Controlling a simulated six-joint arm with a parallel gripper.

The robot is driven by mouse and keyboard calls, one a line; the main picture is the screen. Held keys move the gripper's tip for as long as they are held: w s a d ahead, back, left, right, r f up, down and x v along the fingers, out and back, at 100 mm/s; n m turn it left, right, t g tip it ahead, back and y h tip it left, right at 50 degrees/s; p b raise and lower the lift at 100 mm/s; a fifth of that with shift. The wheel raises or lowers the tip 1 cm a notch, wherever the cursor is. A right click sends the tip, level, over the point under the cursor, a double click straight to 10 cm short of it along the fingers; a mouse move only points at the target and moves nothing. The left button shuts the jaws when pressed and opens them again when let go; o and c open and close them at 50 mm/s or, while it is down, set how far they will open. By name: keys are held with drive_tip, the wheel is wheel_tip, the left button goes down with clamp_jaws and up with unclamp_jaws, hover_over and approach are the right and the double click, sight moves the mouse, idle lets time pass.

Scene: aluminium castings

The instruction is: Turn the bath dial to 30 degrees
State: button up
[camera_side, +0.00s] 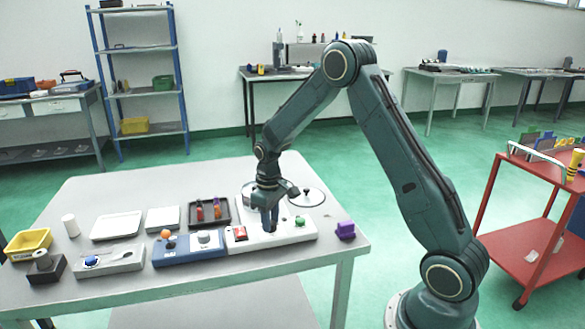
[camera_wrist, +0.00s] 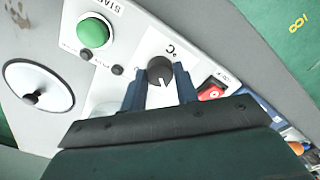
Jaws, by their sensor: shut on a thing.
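The bath dial (camera_wrist: 158,72) is a dark round knob with a white pointer line, on a white control panel (camera_side: 275,240) marked °C. In the wrist view the pointer aims toward the bottom of the picture; its scale figures are not readable. My gripper (camera_wrist: 160,80) has one blue finger on each side of the knob and is shut on it. In the side view my gripper (camera_side: 270,227) points down at the panel, between a red switch (camera_side: 239,233) and a green button (camera_side: 300,221), and hides the dial.
A round lid (camera_side: 306,196) with a dark knob lies behind the panel. A blue-grey box (camera_side: 188,249) with knobs stands left of it, and a purple block (camera_side: 346,230) stands to its right. Trays and small parts fill the table's left; its front edge is close.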

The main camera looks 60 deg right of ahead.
drive_tip(key=shift+w, duration=0.1)
drive_tip(key=o, duration=1)
wheel_tip(320, 180, up, 14)
drive_tip(key=shift+f, duration=0.1)
idle(0.6)
drive_tip(key=s+a+r+t, duration=0.3)
drive_tip(key=s+a+r, duration=0.65)
drive_tip(key=s, duration=0.25)
drive_tip(key=s+a+t, duration=0.1)
drive_tip(key=s, duration=0.3)
drive_tip(key=s+a, duration=0.2)
drive_tip(key=s, duration=0.3)
drive_tip(key=s+a+t, duration=0.1)
drive_tip(key=s, duration=0.4)
drive_tip(key=shift+s+a+f+t, duration=0.1)
drive_tip(key=shift+a+f+t, duration=0.2)
